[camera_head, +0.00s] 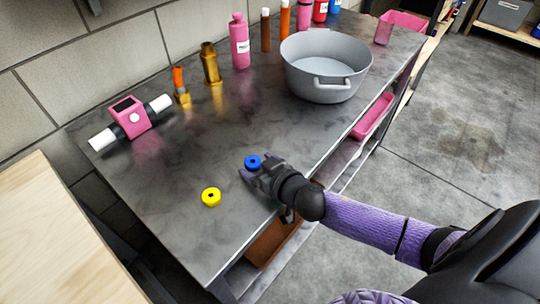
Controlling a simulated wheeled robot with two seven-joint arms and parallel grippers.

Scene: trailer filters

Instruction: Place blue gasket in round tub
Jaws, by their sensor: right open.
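The blue gasket (253,162) is a small ring at the front middle of the metal workbench. My right gripper (249,171) is open at the gasket, its fingers low by the bench top; whether they touch the ring I cannot tell. The gripper partly hides the gasket's near side. The round tub (328,85) is grey with a handle at its front and stands farther back on the right of the bench; the part of its inside that shows looks empty. My left gripper is not in view.
A yellow ring (211,197) lies left of my right gripper. A pink device with white ends (134,118), a brass fitting (210,64) and a pink bottle (240,41) stand toward the wall. Several bottles line the back. The bench between gripper and tub is clear.

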